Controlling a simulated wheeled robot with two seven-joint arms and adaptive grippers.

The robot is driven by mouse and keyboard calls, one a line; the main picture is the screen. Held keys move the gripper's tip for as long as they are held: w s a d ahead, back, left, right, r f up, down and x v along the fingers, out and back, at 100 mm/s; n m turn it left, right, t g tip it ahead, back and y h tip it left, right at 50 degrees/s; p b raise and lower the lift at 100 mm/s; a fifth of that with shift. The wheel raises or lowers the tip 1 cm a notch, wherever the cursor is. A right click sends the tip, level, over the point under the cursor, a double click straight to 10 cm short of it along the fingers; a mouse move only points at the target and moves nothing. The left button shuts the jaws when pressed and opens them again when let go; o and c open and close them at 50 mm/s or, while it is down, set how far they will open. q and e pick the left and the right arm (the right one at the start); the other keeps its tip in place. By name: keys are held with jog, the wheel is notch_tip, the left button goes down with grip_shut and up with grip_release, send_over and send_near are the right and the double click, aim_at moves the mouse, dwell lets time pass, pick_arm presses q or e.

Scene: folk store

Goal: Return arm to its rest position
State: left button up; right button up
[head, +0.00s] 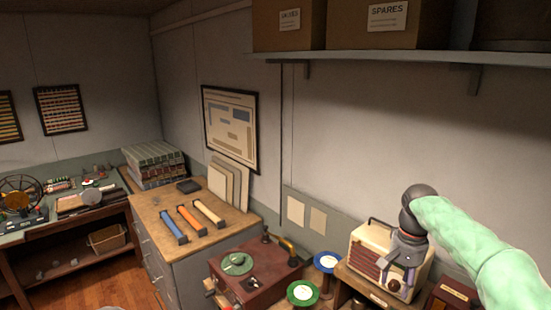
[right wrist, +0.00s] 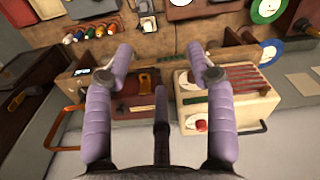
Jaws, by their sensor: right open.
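My right arm comes in from the right in a pale green sleeve. My right gripper (head: 402,277) hangs in front of the cream radio (head: 365,256). In the right wrist view its two purple fingers (right wrist: 160,60) are spread apart with nothing between them. The radio also shows there (right wrist: 245,115), beside the right finger. I cannot tell whether the gripper touches it. My left gripper is not in view.
A red record player (head: 262,283) stands left of the radio. Green (head: 303,293) and blue (head: 327,261) discs lie between them. A wall shelf (head: 400,58) with boxes hangs above.

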jog(key=s+a+f+n+y, duration=0.1)
jog(key=a+f, duration=0.3)
jog(key=f, duration=0.7)
jog(key=s+a+f+n+y, duration=0.1)
jog(key=a+f, duration=0.3)
jog(key=f, duration=0.6)
jog(key=s+a+f+n+y, duration=0.1)
jog(key=a+f, duration=0.4)
jog(key=f, duration=0.6)
jog(key=s+a+f, duration=0.4)
jog(key=s+f, duration=0.4)
jog(key=s, duration=0.3)
jog(key=s+a+f, duration=0.4)
jog(key=s+f, duration=0.3)
jog(key=s, duration=0.4)
notch_tip(320, 180, down, 28)
jog(key=s+b, duration=0.1)
jog(key=b, duration=2.6)
jog(key=shift+a+r+y, duration=0.2)
jog(key=shift+a+y, duration=0.05)
jog(key=shift+y, duration=0.15)
